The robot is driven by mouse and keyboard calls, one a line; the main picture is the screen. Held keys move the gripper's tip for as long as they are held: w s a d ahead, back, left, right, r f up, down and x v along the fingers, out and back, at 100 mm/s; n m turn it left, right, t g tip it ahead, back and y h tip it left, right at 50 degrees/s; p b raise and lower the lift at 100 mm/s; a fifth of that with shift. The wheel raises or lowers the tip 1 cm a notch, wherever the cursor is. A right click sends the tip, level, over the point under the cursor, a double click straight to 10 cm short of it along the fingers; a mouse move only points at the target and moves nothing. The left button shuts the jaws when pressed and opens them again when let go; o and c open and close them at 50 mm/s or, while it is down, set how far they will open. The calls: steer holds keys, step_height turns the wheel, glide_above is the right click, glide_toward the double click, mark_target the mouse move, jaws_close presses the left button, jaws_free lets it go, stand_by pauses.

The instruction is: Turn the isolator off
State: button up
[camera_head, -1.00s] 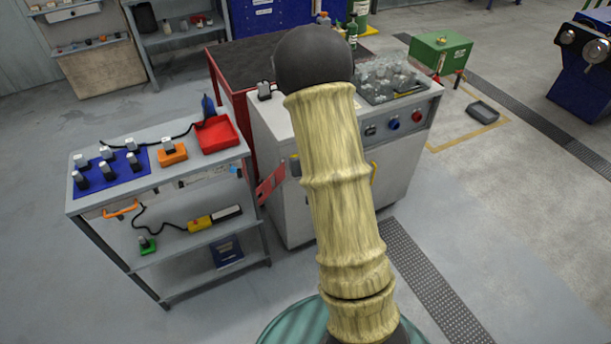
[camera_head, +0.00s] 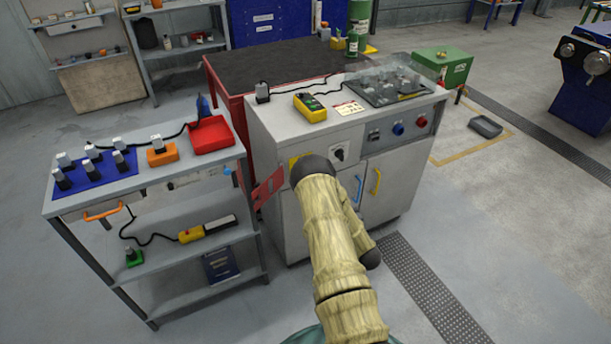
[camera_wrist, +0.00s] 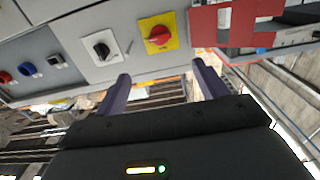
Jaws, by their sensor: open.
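The isolator (camera_wrist: 159,36) is a red rotary knob on a yellow square plate on the grey cabinet front, in the upper middle of the wrist view. In the head view only part of its yellow plate (camera_head: 294,161) shows beside my arm. My gripper (camera_wrist: 160,74) is open and empty. In the wrist view its two dark fingers point at the cabinet front, one to each side of the isolator in the picture and apart from it. I cannot tell the knob's setting.
A black rotary switch (camera_wrist: 102,47) on a white plate sits beside the isolator. Blue (camera_wrist: 28,68) and red (camera_wrist: 5,77) buttons lie farther left. A red bracket (camera_head: 268,188) juts from the cabinet's left side near the grey trolley (camera_head: 160,266). A yellow meter (camera_head: 310,107) lies on top.

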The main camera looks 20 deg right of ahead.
steer(key=shift+w, duration=0.1)
steer(key=w, duration=1.7)
steer(key=shift+a, duration=0.3)
steer(key=shift+w, duration=0.1)
steer(key=shift+c, duration=0.2)
steer(key=c, duration=0.9)
